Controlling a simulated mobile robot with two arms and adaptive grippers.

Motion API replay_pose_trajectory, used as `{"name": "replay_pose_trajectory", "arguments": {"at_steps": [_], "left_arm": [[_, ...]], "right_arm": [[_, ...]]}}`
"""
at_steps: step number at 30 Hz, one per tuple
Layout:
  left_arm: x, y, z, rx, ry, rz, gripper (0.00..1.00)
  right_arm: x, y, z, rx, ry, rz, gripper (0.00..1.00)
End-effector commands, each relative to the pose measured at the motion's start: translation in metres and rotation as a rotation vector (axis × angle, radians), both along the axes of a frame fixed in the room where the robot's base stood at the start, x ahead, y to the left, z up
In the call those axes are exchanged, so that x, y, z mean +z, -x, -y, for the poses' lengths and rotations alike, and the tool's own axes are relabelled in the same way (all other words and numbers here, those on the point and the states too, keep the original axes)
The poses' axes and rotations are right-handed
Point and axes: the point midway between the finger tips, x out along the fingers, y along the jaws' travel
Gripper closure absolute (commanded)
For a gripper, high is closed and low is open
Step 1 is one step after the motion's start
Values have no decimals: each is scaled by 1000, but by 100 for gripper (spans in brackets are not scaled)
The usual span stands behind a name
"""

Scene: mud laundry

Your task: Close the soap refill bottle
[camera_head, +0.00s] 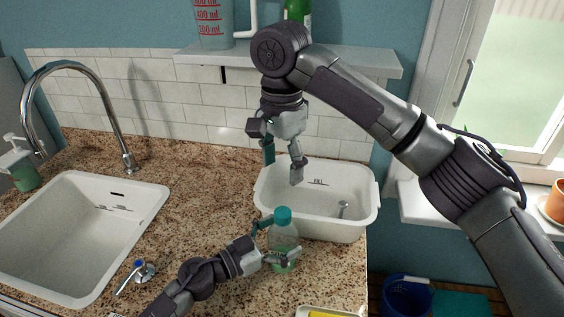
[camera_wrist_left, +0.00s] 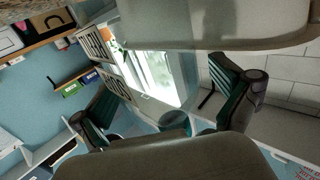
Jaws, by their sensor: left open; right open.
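The clear soap refill bottle (camera_head: 283,248) stands upright on the granite counter, in front of the white tub. A teal cap (camera_head: 283,214) is at its top; I cannot tell how tightly it sits. My left gripper (camera_head: 281,238) is open, with its fingers spread beside the bottle, one near the neck and one across the lower body. Whether they touch it is unclear. In the left wrist view, the open left fingers (camera_wrist_left: 168,100) show teal pads; I cannot clearly identify the bottle there. My right gripper (camera_head: 283,164) is open and empty above the tub's back left corner.
The white tub (camera_head: 368,205) stands behind the bottle at the counter's right end. A sink (camera_head: 70,235) with a curved faucet (camera_head: 107,100) is at left, beside a pump bottle (camera_head: 22,170). A shelf (camera_head: 360,60) hangs above. Granite between sink and tub is clear.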

Motion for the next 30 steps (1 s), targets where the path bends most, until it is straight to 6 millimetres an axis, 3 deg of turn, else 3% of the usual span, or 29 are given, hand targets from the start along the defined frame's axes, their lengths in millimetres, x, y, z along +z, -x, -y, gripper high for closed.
{"name": "replay_pose_trajectory", "arguments": {"at_steps": [5,21,30], "left_arm": [[-1,4,-7,0,-1,-1,0],[-1,60,-90,1,-1,-3,0],[0,67,-100,-1,0,0,0]], "right_arm": [[0,0,0,0,0,0,34],[0,0,0,0,0,0,34],[0,0,0,0,0,0,34]]}}
